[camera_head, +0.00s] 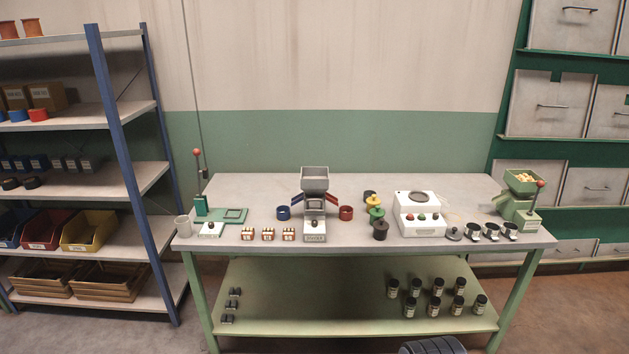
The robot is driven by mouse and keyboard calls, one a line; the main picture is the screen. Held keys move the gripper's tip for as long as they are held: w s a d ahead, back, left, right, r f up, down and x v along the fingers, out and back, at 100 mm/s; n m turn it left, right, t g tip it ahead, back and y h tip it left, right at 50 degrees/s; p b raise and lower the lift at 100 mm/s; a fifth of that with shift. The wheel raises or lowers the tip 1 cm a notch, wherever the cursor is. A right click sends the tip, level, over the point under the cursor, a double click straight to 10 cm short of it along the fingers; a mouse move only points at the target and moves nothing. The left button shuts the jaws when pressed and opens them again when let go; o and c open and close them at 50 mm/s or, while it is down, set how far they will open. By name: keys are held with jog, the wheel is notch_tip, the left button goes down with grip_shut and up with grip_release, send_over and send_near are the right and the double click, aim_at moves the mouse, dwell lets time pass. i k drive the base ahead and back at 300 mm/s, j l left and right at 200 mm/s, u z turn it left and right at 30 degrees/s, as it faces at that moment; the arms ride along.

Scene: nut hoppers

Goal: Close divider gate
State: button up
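A grey hopper machine (315,185) stands at the middle of the table, with a blue chute (298,199) on its left and a red chute (331,197) on its right. A blue cup (283,213) and a red cup (346,213) stand by the chute ends. A green hopper (522,190) holding tan pieces stands at the table's right end, with a red-knobbed lever (540,184). I cannot make out a divider gate or its position on either hopper. My gripper is not in view; a dark ribbed part at the bottom edge may be mine.
Jars stand on the lower shelf (310,290). Shelving stands left.

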aim_at(314, 203)
jog(key=i+l, duration=0.15)
jog(key=i, duration=0.45)
jog(key=i+l, duration=0.15)
jog(key=i, duration=0.45)
